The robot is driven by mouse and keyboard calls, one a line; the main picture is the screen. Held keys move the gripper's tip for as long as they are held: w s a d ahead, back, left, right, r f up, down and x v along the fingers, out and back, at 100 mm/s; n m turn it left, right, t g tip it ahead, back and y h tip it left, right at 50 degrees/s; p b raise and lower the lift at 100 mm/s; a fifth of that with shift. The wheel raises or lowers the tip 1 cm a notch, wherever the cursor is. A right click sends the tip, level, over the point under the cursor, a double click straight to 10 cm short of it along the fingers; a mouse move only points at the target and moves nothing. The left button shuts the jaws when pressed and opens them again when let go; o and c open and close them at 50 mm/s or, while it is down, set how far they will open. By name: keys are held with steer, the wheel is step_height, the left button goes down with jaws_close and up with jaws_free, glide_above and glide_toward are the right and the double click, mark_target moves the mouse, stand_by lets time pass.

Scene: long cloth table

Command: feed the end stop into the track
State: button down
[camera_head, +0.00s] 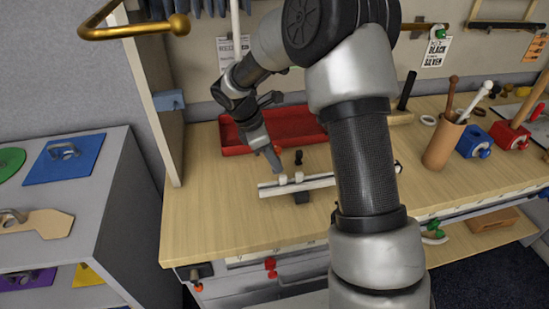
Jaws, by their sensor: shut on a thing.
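The track (320,183) is a pale, narrow rail lying across the wooden bench, on a small dark support (301,198). Two small white pieces stand on it, a left piece (283,180) and a right piece (299,177). My gripper (278,170) points down at the left part of the track, its tip just above or touching the left white piece. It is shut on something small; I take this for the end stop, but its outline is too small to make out. My arm hides part of the track's right side.
A red tray (235,139) lies behind the track. A small black peg (298,158) stands between them. A brown cup (443,146) with sticks, a blue block (473,141) and a red block (509,135) stand at right. The bench's front left (205,220) is clear.

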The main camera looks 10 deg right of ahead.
mark_target(273, 170)
steer(key=shift+f+b, duration=1.65)
steer(key=shift+f, duration=1.35)
steer(key=c, duration=1.5)
jaws_free()
steer(key=shift+s+f, duration=0.15)
steer(key=shift+r+p, duration=0.4)
steer(key=shift+p, duration=0.1)
